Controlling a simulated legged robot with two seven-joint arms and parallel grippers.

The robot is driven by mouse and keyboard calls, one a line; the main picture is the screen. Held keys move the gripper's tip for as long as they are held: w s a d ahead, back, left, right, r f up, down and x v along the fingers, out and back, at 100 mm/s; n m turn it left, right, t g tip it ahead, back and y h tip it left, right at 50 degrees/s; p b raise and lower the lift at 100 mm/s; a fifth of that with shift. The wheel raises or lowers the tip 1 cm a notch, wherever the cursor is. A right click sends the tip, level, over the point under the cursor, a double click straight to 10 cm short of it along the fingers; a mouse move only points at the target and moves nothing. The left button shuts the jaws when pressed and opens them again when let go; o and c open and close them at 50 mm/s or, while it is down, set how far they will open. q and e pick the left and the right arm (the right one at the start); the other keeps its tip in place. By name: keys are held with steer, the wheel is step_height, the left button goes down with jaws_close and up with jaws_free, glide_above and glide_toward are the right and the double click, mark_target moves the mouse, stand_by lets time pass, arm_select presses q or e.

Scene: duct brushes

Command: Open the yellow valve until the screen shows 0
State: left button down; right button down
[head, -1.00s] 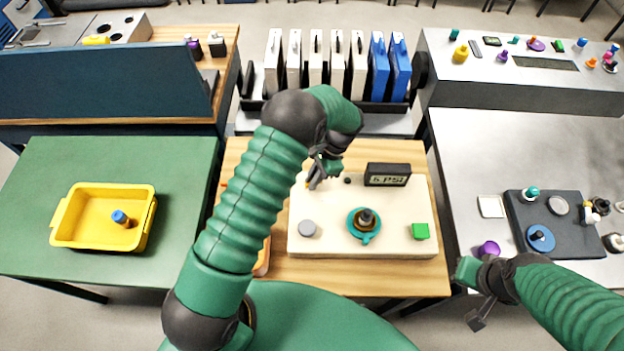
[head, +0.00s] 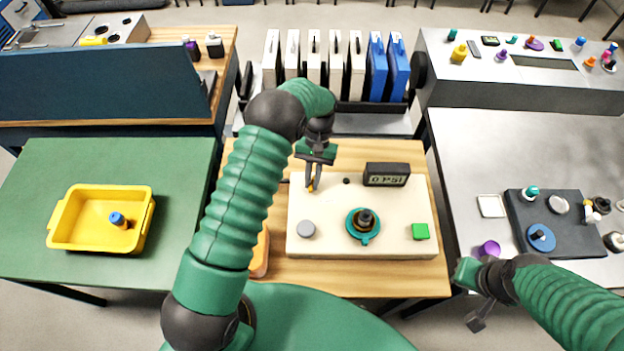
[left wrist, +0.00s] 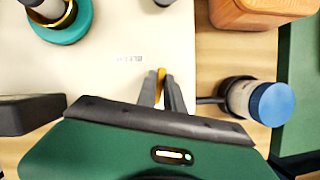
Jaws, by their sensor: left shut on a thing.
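The yellow valve (head: 310,189) sits at the back left of the cream board (head: 330,245), mostly hidden by my fingers. My left gripper (head: 313,183) points down and is shut on it. In the left wrist view, a yellow strip of the valve (left wrist: 161,78) shows between the two grey fingertips (left wrist: 162,92). The black screen (head: 387,175) stands at the back right of the board and reads 0 PSI. My right gripper (head: 478,300) hangs at the lower right beside the grey table; its jaw state is unclear.
A teal ring with a dark knob (head: 364,224), a grey button (head: 306,229) and a green block (head: 420,231) are on the board. A blue-capped cylinder (left wrist: 262,100) lies beside the board in the left wrist view. A yellow bin (head: 80,235) stands left.

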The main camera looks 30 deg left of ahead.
arm_select(q)
steer(key=shift+w+r+n+h, duration=0.1)
steer(key=shift+w+n+h, duration=0.2)
steer(key=shift+n, duration=0.6)
steer(key=c, duration=1.6)
jaws_free()
steer(key=shift+c, duration=0.2)
steer(key=shift+o, duration=0.9)
steer(key=shift+s, duration=0.1)
steer(key=b+v, duration=0.1)
steer(key=v, duration=1.5)
steer(key=shift+a+r, duration=0.15)
steer(key=shift+r, duration=0.1)
